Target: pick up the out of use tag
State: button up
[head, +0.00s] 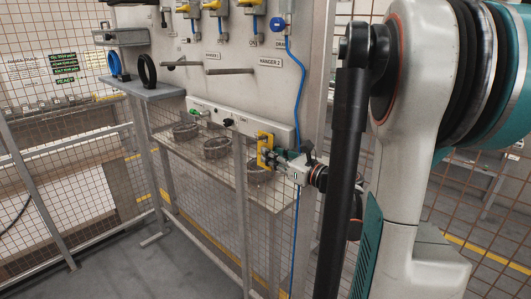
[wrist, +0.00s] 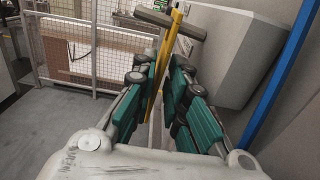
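The yellow piece that I take to be the out of use tag (head: 262,141) is at the right end of the white rail, low on the panel. In the wrist view the tag (wrist: 177,28) is seen nearly edge-on as a narrow upright strip, beside a dark grey bar (wrist: 151,17) that crosses it near its top. My gripper (head: 271,158) is at the tag. In the wrist view its green-padded fingers (wrist: 164,88) stand apart on either side of the strip. The left pad looks very close to it; contact is unclear. Any writing on the tag is hidden.
The white rail (head: 215,115) carries a black knob. A blue hose (head: 296,105) hangs just right of the tag and shows in the wrist view (wrist: 283,75). Round grey parts (head: 216,148) sit on a shelf below. Mesh fencing (head: 110,165) stands left.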

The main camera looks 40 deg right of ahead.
jog(key=w, duration=0.2)
jog(key=shift+w+a, duration=0.1)
jog(key=shift+w, duration=0.2)
grip_shut()
jog(key=shift+r, duration=0.15)
